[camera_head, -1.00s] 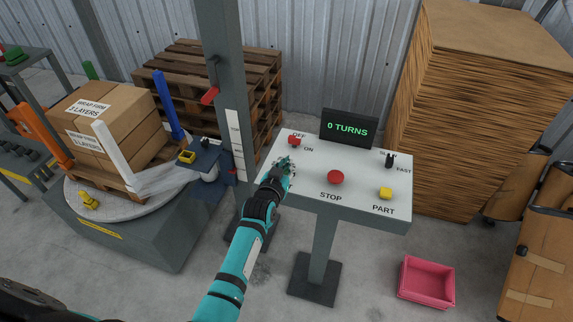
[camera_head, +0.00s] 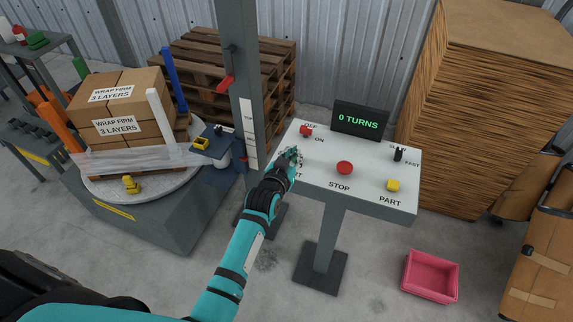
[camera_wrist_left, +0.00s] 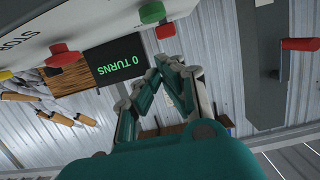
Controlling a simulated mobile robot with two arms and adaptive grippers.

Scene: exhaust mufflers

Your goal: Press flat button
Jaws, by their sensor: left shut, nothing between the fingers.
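The white control panel (camera_head: 318,181) carries a red STOP button (camera_head: 344,168), a yellow PART button (camera_head: 393,186) and a red OFF/ON switch (camera_head: 306,130). My left gripper (camera_head: 294,153) is shut and empty over the panel's left side, covering part of a label. In the left wrist view the closed fingertips (camera_wrist_left: 168,68) appear close to a green button (camera_wrist_left: 152,12), with the red STOP button (camera_wrist_left: 62,53) to its left. In the head view the green button is hidden behind the gripper. I cannot tell whether the fingers touch it. My right gripper is not in view.
A display (camera_head: 358,121) reading 0 TURNS stands at the panel's back. A dark SLOW/FAST switch (camera_head: 398,154) is at the right. A post (camera_head: 244,85) and turntable with wrapped boxes (camera_head: 121,116) stand left. A pink crate (camera_head: 431,277) sits on the floor.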

